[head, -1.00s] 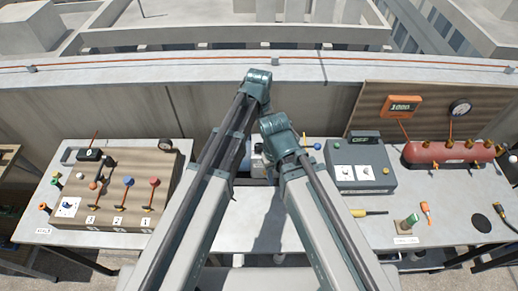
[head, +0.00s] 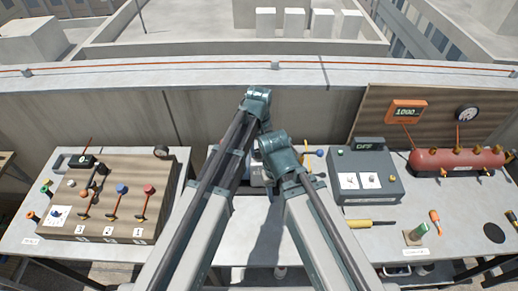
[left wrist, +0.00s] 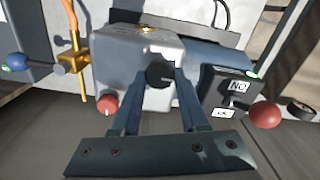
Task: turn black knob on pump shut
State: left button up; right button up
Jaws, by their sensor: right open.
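In the left wrist view the pump (left wrist: 122,62) is a pale grey housing with a round black knob (left wrist: 160,74) on its face. My left gripper (left wrist: 160,80) has its two blue-grey fingers on either side of the knob. The fingers look apart, with a small gap at the knob's left; whether the right finger touches it I cannot tell. A red knob (left wrist: 107,104) sits on the pump's lower left. In the head view only a bit of the pump (head: 257,172) shows between my arms. Both grippers are hidden there behind the arm links.
Beside the pump in the left wrist view are a brass valve (left wrist: 74,62) and a dark labelled box (left wrist: 232,98) with a red ball (left wrist: 265,115). The head view shows a switch panel (head: 105,205) left, a grey box (head: 365,180) and a red tank (head: 455,161) right.

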pick_arm(q)
grip_shut()
jog(key=shift+m, duration=0.3)
jog(key=m, duration=0.3)
jog(key=shift+m, duration=0.4)
jog(key=m, duration=0.4)
jog(key=shift+m, duration=0.3)
jog(key=m, duration=0.4)
jog(key=shift+m, duration=2.4)
